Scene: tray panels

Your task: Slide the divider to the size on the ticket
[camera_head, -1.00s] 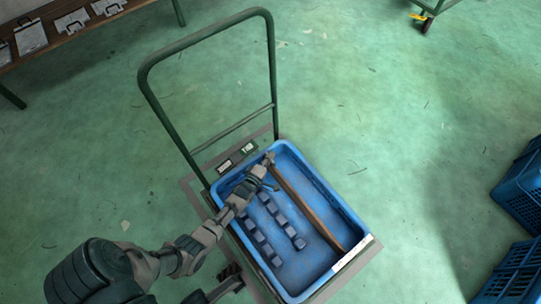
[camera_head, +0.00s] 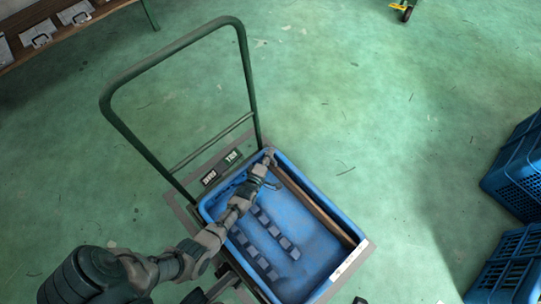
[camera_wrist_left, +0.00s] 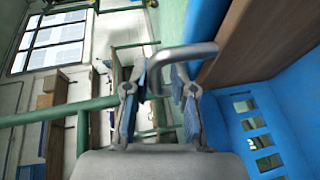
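The brown divider (camera_head: 318,207) stands lengthwise in the blue tray (camera_head: 338,205), close to its right wall and roughly parallel to it. My left gripper (camera_head: 269,158) is at the divider's far end. In the left wrist view my left gripper (camera_wrist_left: 158,88) is open, with a finger on each side of a bent grey metal handle (camera_wrist_left: 190,52) beside the brown divider (camera_wrist_left: 262,35). A gap shows between the handle and the fingers. My right gripper is not in view.
A white strip (camera_head: 349,261) is on the tray's near right rim. The cart's green handle frame (camera_head: 247,75) rises behind. Blue crates (camera_head: 515,170) stand at right. Open floor lies between.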

